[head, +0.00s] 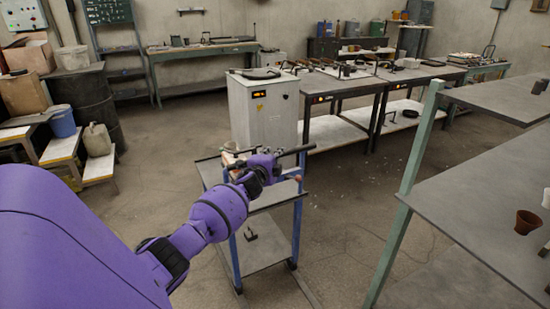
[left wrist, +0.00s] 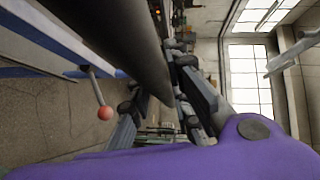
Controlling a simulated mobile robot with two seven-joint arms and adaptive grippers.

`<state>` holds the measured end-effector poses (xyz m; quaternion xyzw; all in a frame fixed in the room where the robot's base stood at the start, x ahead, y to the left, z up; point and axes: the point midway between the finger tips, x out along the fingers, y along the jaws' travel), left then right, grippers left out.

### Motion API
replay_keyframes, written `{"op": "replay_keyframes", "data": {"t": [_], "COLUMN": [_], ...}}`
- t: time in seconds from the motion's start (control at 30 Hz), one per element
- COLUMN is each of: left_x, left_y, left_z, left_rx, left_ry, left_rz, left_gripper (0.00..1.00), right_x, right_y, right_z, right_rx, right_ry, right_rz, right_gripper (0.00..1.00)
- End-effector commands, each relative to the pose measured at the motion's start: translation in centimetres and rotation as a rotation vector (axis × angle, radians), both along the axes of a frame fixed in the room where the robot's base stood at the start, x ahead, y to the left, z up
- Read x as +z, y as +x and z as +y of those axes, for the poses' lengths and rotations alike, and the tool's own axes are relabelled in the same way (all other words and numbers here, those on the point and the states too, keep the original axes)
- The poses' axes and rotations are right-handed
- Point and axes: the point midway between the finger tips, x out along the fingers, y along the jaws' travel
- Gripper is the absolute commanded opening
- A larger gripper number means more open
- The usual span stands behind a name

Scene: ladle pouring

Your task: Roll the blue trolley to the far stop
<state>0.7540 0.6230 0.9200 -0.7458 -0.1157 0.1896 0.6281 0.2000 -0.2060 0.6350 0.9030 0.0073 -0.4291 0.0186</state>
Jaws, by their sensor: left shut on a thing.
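The blue trolley (head: 297,232) stands in the middle of the head view, with blue legs, a grey top and a grey lower shelf. A small dark object (head: 251,236) lies on the lower shelf. My left gripper (head: 268,165) is at the trolley's top and shut on its dark handle bar (head: 297,150). In the left wrist view, the bar (left wrist: 125,35) runs close past the camera beside the gripper fingers (left wrist: 160,105). Blue trolley framing (left wrist: 50,40) and a lever with a red knob (left wrist: 104,112) show there. My right gripper is out of view. I cannot make out the far stop.
A light grey cabinet (head: 263,108) stands just behind the trolley. Workbenches (head: 350,85) run along the back. A grey table with a green post (head: 405,190) is at the right. A dark drum (head: 85,98) is at the left. Floor right of the trolley is open.

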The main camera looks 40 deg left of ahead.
Motion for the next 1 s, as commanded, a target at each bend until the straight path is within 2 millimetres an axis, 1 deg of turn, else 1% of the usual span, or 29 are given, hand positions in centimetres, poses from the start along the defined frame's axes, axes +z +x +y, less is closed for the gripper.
{"op": "replay_keyframes", "data": {"t": [0.5,0.53,0.67,1.0], "left_x": [-0.03,-0.03,-0.05,-0.1], "left_y": [0.03,0.03,0.03,-0.13], "left_z": [0.07,0.07,0.05,0.0], "left_rx": [-0.001,-0.001,-0.001,0.0], "left_ry": [0.004,0.004,0.002,0.0], "left_rz": [0.002,0.002,0.002,0.001], "left_gripper": [0.0,0.2,0.37,0.37], "right_x": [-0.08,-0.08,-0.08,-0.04], "right_y": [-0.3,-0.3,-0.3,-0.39], "right_z": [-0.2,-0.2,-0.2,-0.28], "right_rx": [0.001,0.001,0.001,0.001], "right_ry": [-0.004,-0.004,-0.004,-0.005], "right_rz": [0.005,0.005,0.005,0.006], "right_gripper": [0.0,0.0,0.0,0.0]}}
